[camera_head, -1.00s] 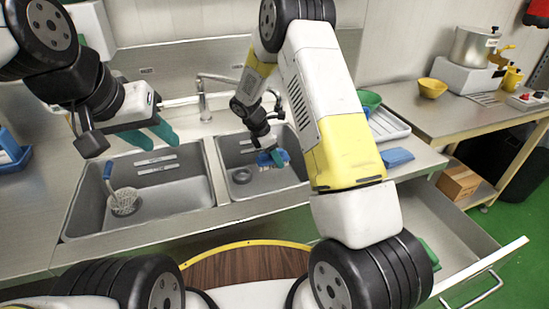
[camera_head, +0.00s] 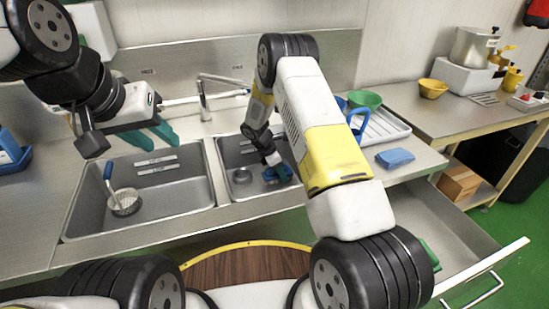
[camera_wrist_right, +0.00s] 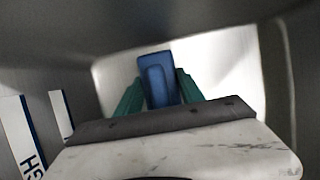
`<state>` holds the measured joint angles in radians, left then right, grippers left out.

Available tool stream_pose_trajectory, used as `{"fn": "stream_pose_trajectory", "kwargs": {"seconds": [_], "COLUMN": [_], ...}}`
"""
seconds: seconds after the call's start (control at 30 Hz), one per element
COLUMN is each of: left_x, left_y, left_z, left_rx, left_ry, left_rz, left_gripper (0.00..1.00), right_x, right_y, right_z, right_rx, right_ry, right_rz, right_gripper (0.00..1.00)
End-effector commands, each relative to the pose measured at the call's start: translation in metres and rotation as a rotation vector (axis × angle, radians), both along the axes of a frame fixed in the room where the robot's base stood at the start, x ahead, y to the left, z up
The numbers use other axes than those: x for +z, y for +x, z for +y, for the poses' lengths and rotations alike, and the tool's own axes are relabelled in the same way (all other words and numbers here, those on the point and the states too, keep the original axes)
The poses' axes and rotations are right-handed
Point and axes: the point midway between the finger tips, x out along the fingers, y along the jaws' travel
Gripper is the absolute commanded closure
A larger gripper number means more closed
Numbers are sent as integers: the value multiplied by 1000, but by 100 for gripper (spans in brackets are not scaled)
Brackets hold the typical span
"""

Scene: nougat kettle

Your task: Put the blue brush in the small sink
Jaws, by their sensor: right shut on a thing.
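The blue brush (camera_wrist_right: 157,80) is held between the green fingers of my right gripper (camera_wrist_right: 158,92) in the right wrist view. In the head view the right gripper (camera_head: 277,174) is down inside the small sink (camera_head: 257,191), with the blue brush low between its fingers, near the sink floor. I cannot tell whether the brush touches the floor. The round drain (camera_head: 242,175) lies to its left. My left gripper (camera_head: 155,136) hangs above the back of the larger sink, its green fingers apart and empty.
The larger sink (camera_head: 185,192) on the left holds a strainer (camera_head: 124,203) with a blue handle. The faucet (camera_head: 204,100) stands behind the sinks. A green bowl (camera_head: 365,99), white tray (camera_head: 388,126) and blue sponge-like block (camera_head: 395,158) are on the right. An open drawer (camera_head: 460,240) juts out front right.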

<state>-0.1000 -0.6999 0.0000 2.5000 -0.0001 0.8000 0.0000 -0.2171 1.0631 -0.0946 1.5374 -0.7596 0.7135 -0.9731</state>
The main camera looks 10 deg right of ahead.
Motion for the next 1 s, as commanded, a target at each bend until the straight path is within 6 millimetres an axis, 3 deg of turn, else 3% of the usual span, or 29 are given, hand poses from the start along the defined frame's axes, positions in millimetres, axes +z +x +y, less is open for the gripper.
{"fn": "stream_pose_trajectory", "kwargs": {"seconds": [0.23, 0.27, 0.33, 0.73, 1.0], "left_x": [0, 0, 0, 0, 0], "left_y": [0, 0, 0, 0, 0], "left_z": [0, 0, 0, 0, 0], "left_rx": [0, 0, 0, 0, 0], "left_ry": [0, 0, 0, 0, 0], "left_rz": [0, 0, 0, 0, 0], "left_gripper": [64, 64, 64, 64, 64], "right_x": [-3, -2, -2, 3, 44], "right_y": [0, 0, 0, 0, -3], "right_z": [0, 0, 0, 1, 18], "right_rx": [0, 0, 0, 0, 0], "right_ry": [0, 0, 0, 0, 2], "right_rz": [1, 1, 1, -2, -3], "right_gripper": [100, 49, 35, 33, 33]}}
